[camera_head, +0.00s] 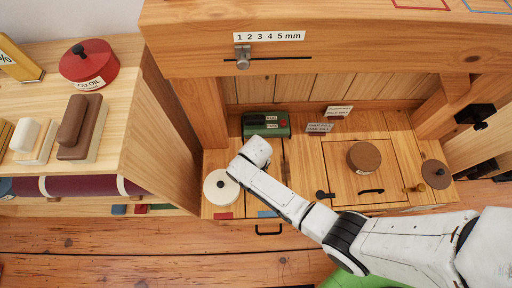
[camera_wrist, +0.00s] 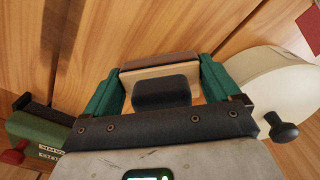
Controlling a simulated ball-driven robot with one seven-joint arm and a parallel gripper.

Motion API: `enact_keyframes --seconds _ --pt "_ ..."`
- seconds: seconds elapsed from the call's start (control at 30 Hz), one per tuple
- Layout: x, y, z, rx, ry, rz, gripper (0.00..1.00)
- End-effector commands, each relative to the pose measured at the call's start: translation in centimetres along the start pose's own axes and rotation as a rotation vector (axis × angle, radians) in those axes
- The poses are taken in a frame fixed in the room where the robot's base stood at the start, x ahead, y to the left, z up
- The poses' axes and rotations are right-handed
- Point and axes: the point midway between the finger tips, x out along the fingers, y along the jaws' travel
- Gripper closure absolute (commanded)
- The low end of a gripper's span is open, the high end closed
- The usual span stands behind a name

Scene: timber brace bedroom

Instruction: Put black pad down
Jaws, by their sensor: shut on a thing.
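In the wrist view, the black pad (camera_wrist: 162,93) is a block with a rounded black grip on a pale wooden base, with a brown layer along its far edge. My gripper (camera_wrist: 163,64) has its two green fingers shut on the pad's sides. Wooden boards lie below and beyond it; I cannot tell whether the pad touches them. In the head view, my white wrist hides the fingers and the pad, above the left part of the wooden bench top (camera_head: 302,167).
A cream round lidded pot (camera_head: 221,187) with a black knob stands close by my gripper; it also shows in the wrist view (camera_wrist: 258,80). A green box (camera_head: 267,124) stands behind. A brown disc (camera_head: 364,158) lies right. A timber beam (camera_head: 330,48) spans above.

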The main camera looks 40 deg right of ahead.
Motion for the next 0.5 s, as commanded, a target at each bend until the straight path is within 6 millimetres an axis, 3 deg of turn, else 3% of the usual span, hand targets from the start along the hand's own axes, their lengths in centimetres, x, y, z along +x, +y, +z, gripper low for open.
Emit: enact_keyframes --seconds 0.1,0.13,0.2,0.5 --pt "0.33 0.0 0.01 0.0 0.0 0.0 0.34" --pt "0.27 0.0 0.02 0.0 0.0 0.0 0.08" --pt "0.22 0.0 0.02 0.0 0.0 0.0 0.01" --pt "-0.11 0.01 0.04 0.0 0.0 0.0 0.0"
